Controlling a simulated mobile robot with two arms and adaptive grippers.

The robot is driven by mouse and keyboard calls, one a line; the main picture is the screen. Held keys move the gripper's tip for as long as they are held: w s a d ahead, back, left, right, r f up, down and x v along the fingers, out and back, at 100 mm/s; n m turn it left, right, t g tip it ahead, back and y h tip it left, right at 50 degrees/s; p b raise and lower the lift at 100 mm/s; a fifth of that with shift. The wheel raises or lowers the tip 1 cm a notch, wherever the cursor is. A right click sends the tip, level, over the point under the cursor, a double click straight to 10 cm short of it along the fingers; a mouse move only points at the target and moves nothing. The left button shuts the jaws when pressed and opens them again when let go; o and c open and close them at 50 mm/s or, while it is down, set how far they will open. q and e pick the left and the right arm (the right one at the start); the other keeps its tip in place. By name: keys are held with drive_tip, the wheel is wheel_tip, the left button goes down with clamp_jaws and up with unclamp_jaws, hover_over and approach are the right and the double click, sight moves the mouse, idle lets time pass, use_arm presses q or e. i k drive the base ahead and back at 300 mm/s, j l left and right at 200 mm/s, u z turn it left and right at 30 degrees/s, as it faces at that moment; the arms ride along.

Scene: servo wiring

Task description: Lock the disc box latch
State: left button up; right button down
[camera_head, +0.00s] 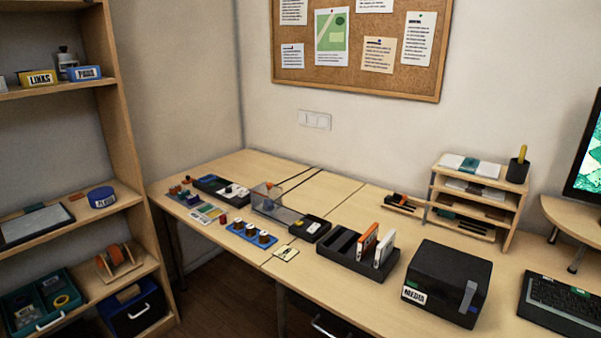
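The disc box appears to be the black box (447,272) on the desk at the lower right, with a white label reading "MEDIA" on its front left. Its top looks closed. A grey latch-like strip (467,298) stands out on its right side and runs downward at a slant. I cannot tell whether this latch is locked. Neither of my grippers is in view.
A black slotted rack (341,258) with an orange case (368,242) and a white case (385,250) stands left of the box. A keyboard (562,305) lies to its right. A wooden paper tray (472,205) stands behind. Clear desk lies between box and keyboard.

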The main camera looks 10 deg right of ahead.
sight(471, 287)
drive_tip(key=z, duration=1.45)
